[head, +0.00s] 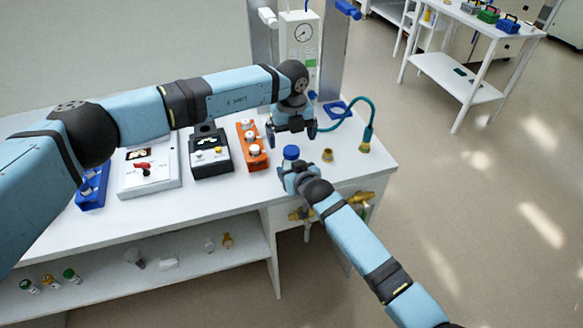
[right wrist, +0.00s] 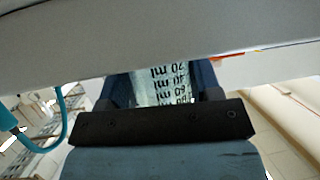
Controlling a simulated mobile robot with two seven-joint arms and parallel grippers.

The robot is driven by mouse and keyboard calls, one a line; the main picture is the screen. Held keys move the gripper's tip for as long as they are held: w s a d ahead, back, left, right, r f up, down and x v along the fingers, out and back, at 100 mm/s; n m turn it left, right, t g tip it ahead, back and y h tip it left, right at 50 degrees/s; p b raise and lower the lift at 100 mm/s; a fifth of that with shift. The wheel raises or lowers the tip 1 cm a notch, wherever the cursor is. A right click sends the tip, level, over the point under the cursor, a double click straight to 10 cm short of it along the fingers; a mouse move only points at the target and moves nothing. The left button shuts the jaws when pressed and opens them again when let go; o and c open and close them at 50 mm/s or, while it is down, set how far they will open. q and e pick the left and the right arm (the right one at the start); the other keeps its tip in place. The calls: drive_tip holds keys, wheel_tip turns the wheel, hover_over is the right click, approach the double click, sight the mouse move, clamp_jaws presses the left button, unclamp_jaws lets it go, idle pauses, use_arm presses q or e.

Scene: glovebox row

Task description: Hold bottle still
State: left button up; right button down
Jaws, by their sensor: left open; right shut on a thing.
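The bottle with a blue cap (head: 291,152) stands upright near the front right of the white bench. My right gripper (head: 289,170) is shut on its body from the front and hides most of it in the head view. In the right wrist view the clear bottle (right wrist: 163,88), with black volume marks, shows between the two dark fingers (right wrist: 165,90). My left gripper (head: 291,138) is open, points down and is just above and behind the cap. I cannot tell the exact gap between them.
An orange block with several knobs (head: 252,145), a black device (head: 210,155) and a white box with a red switch (head: 149,168) stand to the left. A small brass fitting (head: 327,155) and a teal hose (head: 362,105) are close on the right.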

use_arm(q)
drive_tip(key=shift+r, duration=0.1)
wheel_tip(320, 180, up, 12)
idle(0.5)
use_arm(e)
drive_tip(key=shift+c, duration=1.1)
unclamp_jaws()
drive_tip(key=v, duration=1.4)
drive_tip(key=shift+w, duration=0.1)
